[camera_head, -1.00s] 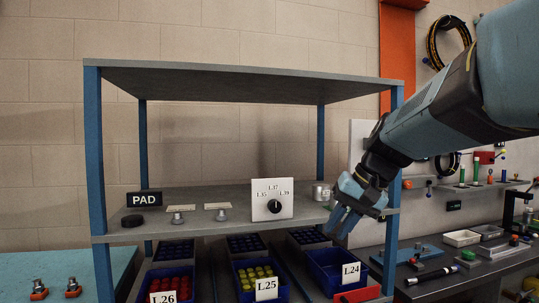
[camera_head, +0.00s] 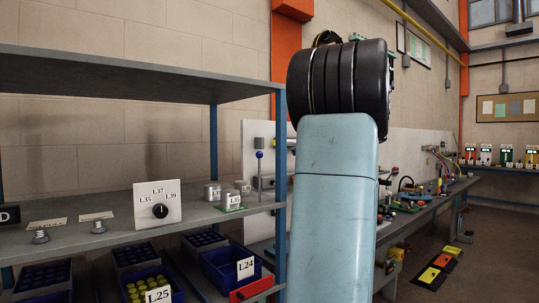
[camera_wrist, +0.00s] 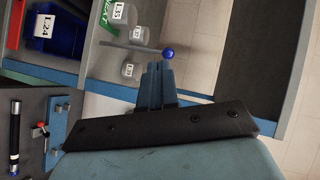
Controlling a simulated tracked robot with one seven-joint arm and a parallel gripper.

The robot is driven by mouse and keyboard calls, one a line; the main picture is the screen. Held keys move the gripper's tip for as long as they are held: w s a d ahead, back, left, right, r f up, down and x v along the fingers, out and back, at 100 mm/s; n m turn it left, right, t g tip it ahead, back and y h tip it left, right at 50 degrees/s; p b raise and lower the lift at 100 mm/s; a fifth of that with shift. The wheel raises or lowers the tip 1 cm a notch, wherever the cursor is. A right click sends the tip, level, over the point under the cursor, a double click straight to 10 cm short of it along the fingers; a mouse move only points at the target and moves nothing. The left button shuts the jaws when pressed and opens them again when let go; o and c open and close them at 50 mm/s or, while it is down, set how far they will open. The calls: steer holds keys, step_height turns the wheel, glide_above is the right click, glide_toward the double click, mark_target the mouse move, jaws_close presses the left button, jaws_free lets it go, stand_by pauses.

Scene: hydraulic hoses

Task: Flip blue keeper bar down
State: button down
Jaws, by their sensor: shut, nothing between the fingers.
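The blue ball knob (camera_head: 259,143) tops a thin upright rod at the right end of the shelf in the head view. I take this rod to be the keeper bar. In the head view my arm hides the gripper.
Metal cylinders (camera_head: 212,193) stand on the shelf (camera_head: 110,227) near the rod. A white dial panel (camera_head: 157,205) is to their left. The blue L.24 bin (camera_head: 217,268) is below.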

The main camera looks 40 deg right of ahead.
steer(key=shift+t, duration=0.6)
steer(key=d, duration=0.1)
steer(key=s+d+r, duration=0.1)
steer(key=d, duration=0.2)
steer(key=shift+s+d+r, duration=0.15)
steer(key=shift+d, duration=0.05)
steer(key=shift+a, duration=0.1)
steer(key=x, duration=1.4)
